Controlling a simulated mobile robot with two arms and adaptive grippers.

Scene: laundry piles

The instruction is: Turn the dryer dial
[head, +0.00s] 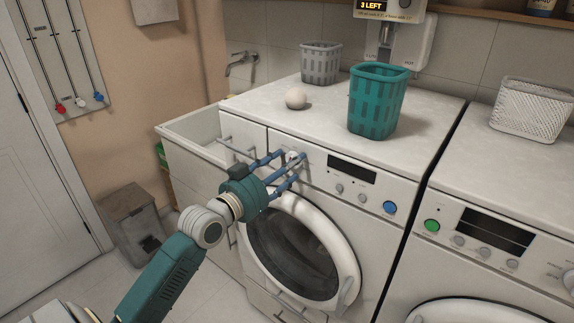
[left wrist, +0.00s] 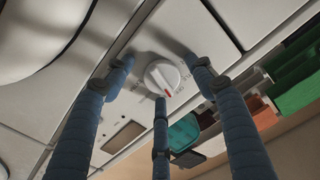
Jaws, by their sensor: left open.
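A round white dial (left wrist: 162,77) with a red mark shows in the left wrist view. It is on the front panel of the left front-loading machine (head: 400,232), and in the head view it (head: 292,155) is partly hidden by my fingers. My left gripper (head: 290,163) is open, its three blue fingers spread around the dial. In the left wrist view one fingertip is just below the dial and the others (left wrist: 160,75) are on either side. I cannot tell whether any finger touches it. My right gripper is not in view.
A second machine (head: 470,215) stands on the right, with a green button (head: 432,226) and a knob at the picture's edge. On the left machine's top are a teal basket (head: 376,105) and a white ball (head: 296,98). A grey bin (head: 130,225) stands on the floor at left.

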